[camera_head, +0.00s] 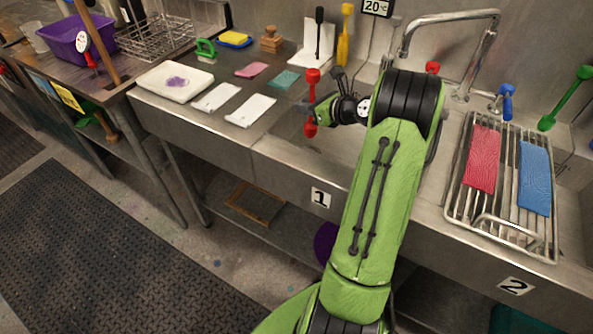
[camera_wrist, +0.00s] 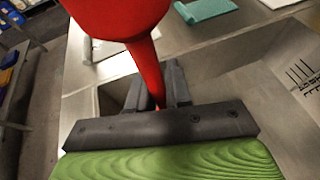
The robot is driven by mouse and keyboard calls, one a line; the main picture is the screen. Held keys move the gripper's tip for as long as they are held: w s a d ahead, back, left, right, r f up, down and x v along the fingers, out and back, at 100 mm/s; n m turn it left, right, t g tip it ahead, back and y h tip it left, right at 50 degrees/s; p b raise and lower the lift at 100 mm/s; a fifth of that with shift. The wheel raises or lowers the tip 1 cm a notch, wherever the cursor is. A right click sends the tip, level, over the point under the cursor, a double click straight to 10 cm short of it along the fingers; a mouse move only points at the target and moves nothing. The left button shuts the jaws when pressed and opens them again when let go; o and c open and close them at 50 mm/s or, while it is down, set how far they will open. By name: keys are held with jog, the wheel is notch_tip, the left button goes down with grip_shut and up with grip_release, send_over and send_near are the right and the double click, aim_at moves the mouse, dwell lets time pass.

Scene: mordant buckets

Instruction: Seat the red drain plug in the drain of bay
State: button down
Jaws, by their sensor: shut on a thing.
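The red drain plug (camera_head: 312,77) has a red knob at its top, a thin stem and a wide red lower end. My gripper (camera_head: 318,107) is shut on its stem and holds it upright near the left side of the bay 1 basin (camera_head: 345,148). In the wrist view, the plug (camera_wrist: 148,68) runs between the fingers of my gripper (camera_wrist: 157,92), its wide red part toward the camera. The label "1" (camera_head: 320,197) is on the counter front. The drain of bay 1 does not show; my arm hides much of the basin.
Left of the basin, the counter holds white cloths (camera_head: 250,110), a white tray (camera_head: 176,81) and a teal cloth (camera_head: 285,79). A faucet (camera_head: 450,22) arches behind my arm. A wire rack (camera_head: 510,165) with red and blue cloths lies on the right, near label "2" (camera_head: 515,287).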

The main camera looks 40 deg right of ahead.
aim_at(307, 133)
notch_tip(307, 133, down, 10)
jog(key=b, duration=0.4)
jog(key=shift+w+a+f, duration=0.15)
jog(key=shift+f, duration=0.05)
jog(key=shift+r, duration=0.15)
jog(key=c, duration=1.1)
grip_release()
jog(key=shift+o, duration=0.2)
jog(key=shift+s+r, duration=0.15)
jog(key=shift+s, duration=0.05)
jog(key=p+v, duration=0.2)
jog(key=v, duration=0.9)
jog(key=shift+s+p, duration=0.25)
jog(key=shift+p, duration=0.1)
jog(key=shift+r, duration=0.2)
